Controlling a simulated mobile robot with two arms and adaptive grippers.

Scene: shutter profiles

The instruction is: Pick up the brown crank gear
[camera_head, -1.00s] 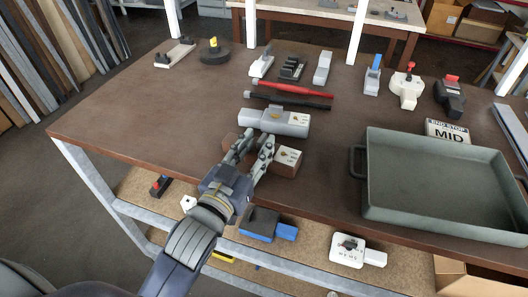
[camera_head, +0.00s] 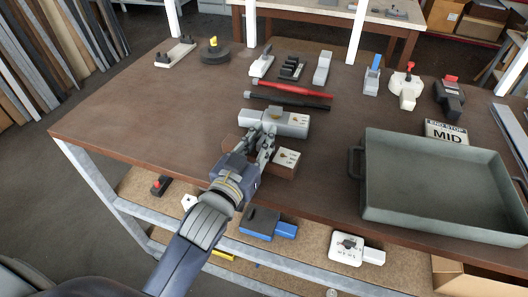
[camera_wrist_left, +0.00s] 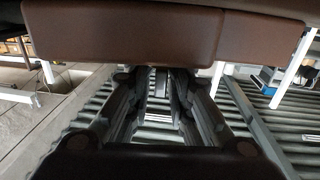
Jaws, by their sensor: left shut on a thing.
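The brown crank gear (camera_head: 284,170) is a brown box-like piece with a pale label on its right part, near the table's front edge. My left gripper (camera_head: 262,139) is shut on it from the front, and the fingers and wrist hide its middle. A little brown shows left of the fingers. In the left wrist view, the brown body (camera_wrist_left: 120,35) spans the top of the picture, above the fingers. I cannot tell whether it still rests on the table. My right gripper is not in view.
A grey unit (camera_head: 285,123) lies just behind the gripper. Behind it are a black rod (camera_head: 290,101) and a red rod (camera_head: 290,88). A grey-green tray (camera_head: 440,225) stands at the right, by a MID sign (camera_head: 447,133).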

